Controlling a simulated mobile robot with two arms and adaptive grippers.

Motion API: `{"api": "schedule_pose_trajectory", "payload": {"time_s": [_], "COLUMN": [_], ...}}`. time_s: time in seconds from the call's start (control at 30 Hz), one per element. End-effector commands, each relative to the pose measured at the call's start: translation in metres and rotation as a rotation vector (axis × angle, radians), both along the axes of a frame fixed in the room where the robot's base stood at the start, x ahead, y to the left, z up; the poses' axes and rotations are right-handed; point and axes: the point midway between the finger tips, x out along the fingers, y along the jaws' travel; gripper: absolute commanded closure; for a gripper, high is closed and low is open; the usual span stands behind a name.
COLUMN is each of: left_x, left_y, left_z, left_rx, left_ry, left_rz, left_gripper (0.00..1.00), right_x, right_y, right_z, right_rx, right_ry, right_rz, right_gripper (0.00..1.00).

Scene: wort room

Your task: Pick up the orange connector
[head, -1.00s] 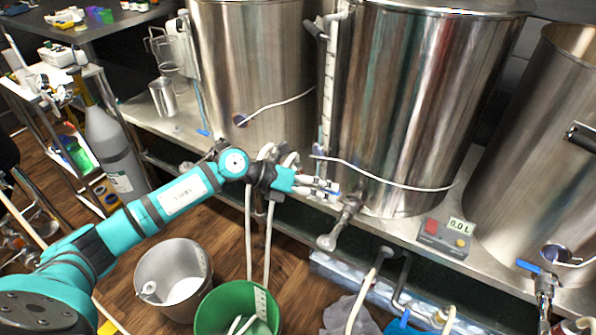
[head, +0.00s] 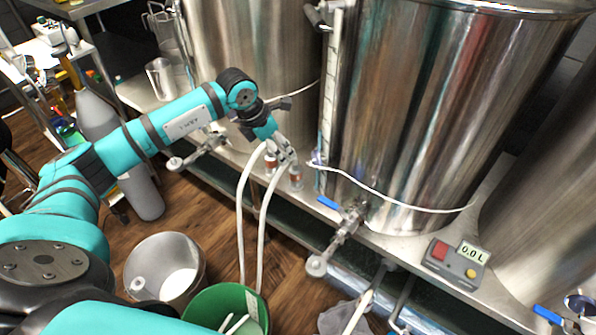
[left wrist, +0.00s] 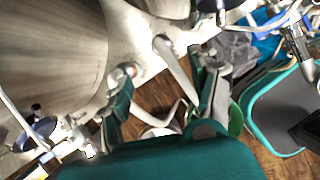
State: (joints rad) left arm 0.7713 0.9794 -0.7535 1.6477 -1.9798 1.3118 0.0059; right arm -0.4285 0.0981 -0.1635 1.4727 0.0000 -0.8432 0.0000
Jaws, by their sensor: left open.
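Two small connectors with reddish-orange bands stand at the shelf edge in the head view, a left one (head: 271,163) and a right one (head: 297,176). I cannot tell which is the orange connector. White hoses (head: 242,215) arch from beside them down toward the green bucket. My left gripper (head: 286,158) points down right at the connectors, partly covering the hose ends. My right gripper is not in view.
Large steel kettles (head: 430,110) stand behind on the shelf, with a valve (head: 340,240) jutting out to the right. A control box (head: 455,262) reads 0.0 L. A grey bucket (head: 165,268) and the green bucket (head: 230,305) stand on the floor below.

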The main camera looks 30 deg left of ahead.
Motion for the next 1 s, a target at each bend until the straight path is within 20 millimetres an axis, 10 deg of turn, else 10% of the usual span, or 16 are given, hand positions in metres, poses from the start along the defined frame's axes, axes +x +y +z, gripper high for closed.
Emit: {"api": "schedule_pose_trajectory", "payload": {"time_s": [0.3,1.0], "left_x": [0.023,0.049], "left_y": [-0.013,-0.027], "left_z": [-0.065,-0.13], "left_rx": [-0.004,-0.002], "left_ry": [0.002,-0.001], "left_rz": [-0.001,0.0], "left_gripper": [0.38,0.38], "right_x": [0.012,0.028], "right_y": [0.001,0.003], "right_z": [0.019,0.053], "right_rx": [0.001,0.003], "right_ry": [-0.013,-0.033], "right_rz": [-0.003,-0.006], "right_gripper": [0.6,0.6]}}
